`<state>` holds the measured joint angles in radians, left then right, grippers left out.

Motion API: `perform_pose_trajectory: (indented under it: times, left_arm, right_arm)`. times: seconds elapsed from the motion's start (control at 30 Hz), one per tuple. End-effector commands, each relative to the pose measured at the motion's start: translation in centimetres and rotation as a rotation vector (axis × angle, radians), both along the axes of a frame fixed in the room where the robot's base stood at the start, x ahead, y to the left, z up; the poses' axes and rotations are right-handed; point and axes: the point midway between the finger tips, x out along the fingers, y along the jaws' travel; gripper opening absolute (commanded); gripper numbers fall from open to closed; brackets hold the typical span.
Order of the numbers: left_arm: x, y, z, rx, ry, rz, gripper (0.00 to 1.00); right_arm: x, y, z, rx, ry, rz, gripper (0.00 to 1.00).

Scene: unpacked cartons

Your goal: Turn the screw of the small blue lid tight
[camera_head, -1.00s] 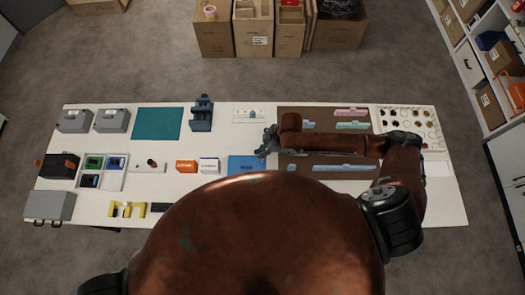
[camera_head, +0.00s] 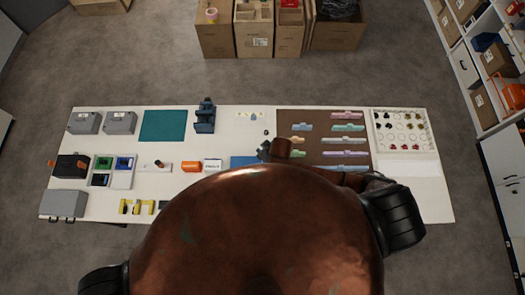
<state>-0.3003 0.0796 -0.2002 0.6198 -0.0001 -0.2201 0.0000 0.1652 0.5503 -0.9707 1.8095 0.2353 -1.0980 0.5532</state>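I cannot make out the small blue lid or its screw for certain at this size. A blue-grey upright device (camera_head: 204,116) stands at the back of the white table. A flat blue piece (camera_head: 243,161) lies near the table's middle, partly hidden by my body. My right gripper (camera_head: 265,150) is at the right end of the blue piece, beside the brown board. It is small and dark, and its finger opening cannot be made out. A small dark item (camera_head: 266,132) shows just behind it. My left gripper is out of view.
The brown board (camera_head: 293,126) holds several coloured strips. A white tray (camera_head: 400,115) of small round parts stands at its right. My body hides the table's front middle.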

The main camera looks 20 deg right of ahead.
Motion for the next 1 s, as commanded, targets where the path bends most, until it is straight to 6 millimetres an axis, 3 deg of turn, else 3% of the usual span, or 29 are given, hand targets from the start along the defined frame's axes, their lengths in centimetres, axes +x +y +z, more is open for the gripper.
perform_pose_trajectory:
  times: [0.03, 0.2, 0.4, 0.7, 1.0]
  left_arm:
    - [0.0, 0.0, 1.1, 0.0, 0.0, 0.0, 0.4]
    - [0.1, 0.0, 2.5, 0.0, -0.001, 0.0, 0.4]
    - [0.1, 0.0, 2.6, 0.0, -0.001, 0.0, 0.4]
    - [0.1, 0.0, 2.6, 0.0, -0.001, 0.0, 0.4]
    - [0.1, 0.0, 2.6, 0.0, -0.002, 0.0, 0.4]
  right_arm:
    - [-0.3, 0.3, 0.4, 0.004, 0.005, -0.067, 0.0]
    - [-0.2, 0.4, 0.3, 0.005, 0.005, -0.299, 0.0]
    - [-0.1, 0.2, 0.0, 0.001, 0.001, -0.461, 0.0]
    - [-0.1, 0.0, 0.0, -0.001, 0.0, -0.467, 0.0]
    - [-0.1, 0.0, 0.0, 0.0, 0.0, -0.306, 0.0]
